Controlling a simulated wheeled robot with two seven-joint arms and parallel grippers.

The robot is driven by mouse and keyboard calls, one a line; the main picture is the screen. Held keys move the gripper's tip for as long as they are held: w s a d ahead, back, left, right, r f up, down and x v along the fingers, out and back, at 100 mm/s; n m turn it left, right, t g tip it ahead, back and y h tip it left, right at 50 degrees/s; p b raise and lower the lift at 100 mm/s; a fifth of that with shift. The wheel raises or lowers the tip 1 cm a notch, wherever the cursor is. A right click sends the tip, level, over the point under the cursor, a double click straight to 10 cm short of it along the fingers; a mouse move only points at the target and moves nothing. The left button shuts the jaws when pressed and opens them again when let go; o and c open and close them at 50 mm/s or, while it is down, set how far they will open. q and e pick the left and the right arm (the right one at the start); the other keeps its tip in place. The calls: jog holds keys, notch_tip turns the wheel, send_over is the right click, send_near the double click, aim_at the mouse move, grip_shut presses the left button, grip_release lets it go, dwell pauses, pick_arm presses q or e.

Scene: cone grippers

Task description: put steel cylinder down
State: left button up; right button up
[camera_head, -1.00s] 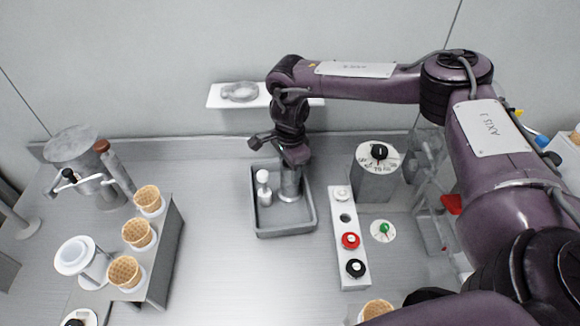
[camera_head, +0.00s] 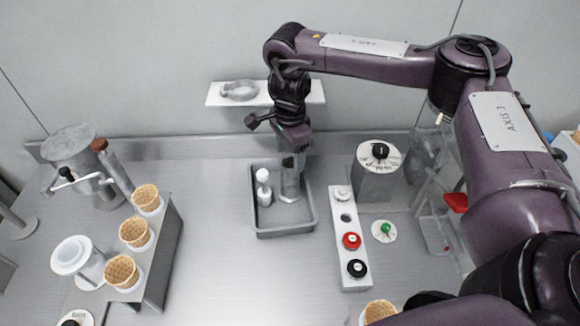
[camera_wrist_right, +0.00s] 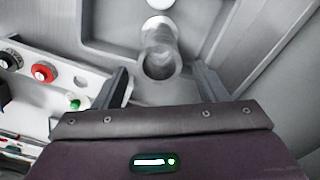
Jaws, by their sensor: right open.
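The steel cylinder (camera_head: 291,184) stands upright in the grey tray (camera_head: 285,229), in its right half. It also shows in the right wrist view (camera_wrist_right: 160,55), between and beyond the two fingers. My right gripper (camera_head: 293,160) is over the cylinder, pointing down. In the wrist view the gripper (camera_wrist_right: 162,85) has its fingers spread, with a gap on both sides of the cylinder. My left gripper is not in view.
A white-topped item (camera_head: 263,187) stands left of the cylinder in the tray. A white button panel (camera_head: 349,240) is right of the tray. A cone holder (camera_head: 160,254) with several waffle cones stands at left. The counter between holder and tray is clear.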

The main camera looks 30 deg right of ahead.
notch_tip(320, 180, up, 7)
jog(key=p, duration=0.1)
jog(key=shift+f, duration=0.15)
jog(key=shift+f, duration=0.1)
dwell(0.4)
